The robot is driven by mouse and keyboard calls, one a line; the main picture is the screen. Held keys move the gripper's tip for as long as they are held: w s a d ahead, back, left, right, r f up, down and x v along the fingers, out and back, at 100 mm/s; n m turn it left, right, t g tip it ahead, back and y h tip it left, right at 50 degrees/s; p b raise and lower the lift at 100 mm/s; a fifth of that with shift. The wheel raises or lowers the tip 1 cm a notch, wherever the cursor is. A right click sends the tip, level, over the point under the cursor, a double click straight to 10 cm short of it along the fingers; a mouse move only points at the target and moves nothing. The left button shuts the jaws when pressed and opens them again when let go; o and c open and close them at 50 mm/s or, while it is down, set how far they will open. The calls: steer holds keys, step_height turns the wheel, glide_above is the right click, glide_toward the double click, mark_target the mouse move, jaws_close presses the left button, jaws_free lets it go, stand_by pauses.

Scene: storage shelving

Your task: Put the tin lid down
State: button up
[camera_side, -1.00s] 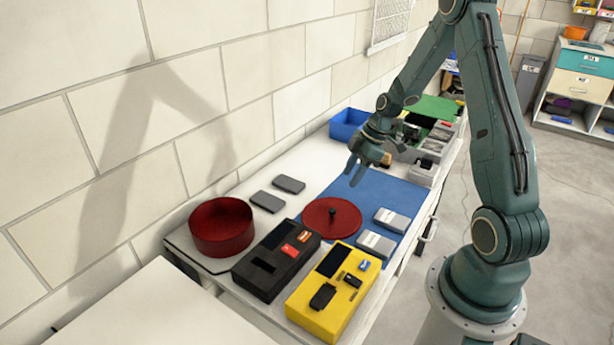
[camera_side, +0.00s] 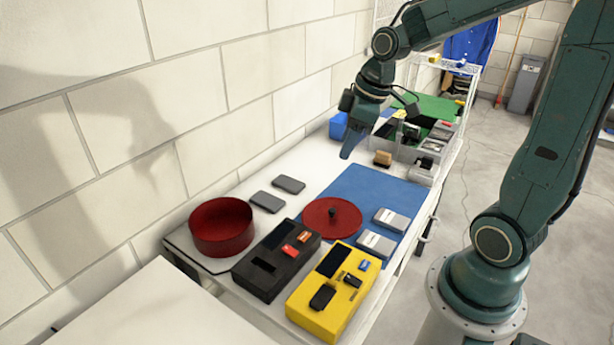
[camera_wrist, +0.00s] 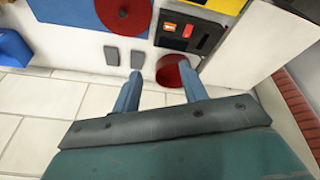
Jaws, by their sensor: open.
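The red tin lid (camera_side: 333,222) with its dark knob lies flat on the blue mat (camera_side: 372,192) in the side view. It also shows at the top of the wrist view (camera_wrist: 122,14). The round red tin (camera_side: 221,228) stands open-topped at the near left end of the bench; part of it shows between my fingers in the wrist view (camera_wrist: 172,70). My gripper (camera_side: 347,152) is above the bench, behind the lid and apart from it. Its two fingers (camera_wrist: 160,88) are spread with nothing held between them.
A black box (camera_side: 268,272) and a yellow box (camera_side: 322,318) stand in front of the lid. Grey cases (camera_side: 390,221) lie on the mat's right, others (camera_side: 288,185) on the white bench. A blue bin (camera_side: 338,126) and grey trays (camera_side: 446,133) are behind. The wall borders the left.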

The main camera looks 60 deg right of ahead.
steer(key=s+a+r+m+t, duration=0.1)
steer(key=s+a+r+m, duration=0.1)
steer(key=s, duration=0.5)
steer(key=s+a+r+m+t, duration=0.1)
steer(key=s+a+r+m, duration=0.2)
steer(key=s+a+r, duration=0.1)
steer(key=s+a, duration=0.1)
steer(key=s, duration=0.1)
steer(key=shift+s+a+r+h, duration=0.2)
steer(key=shift+s+a+h, duration=0.2)
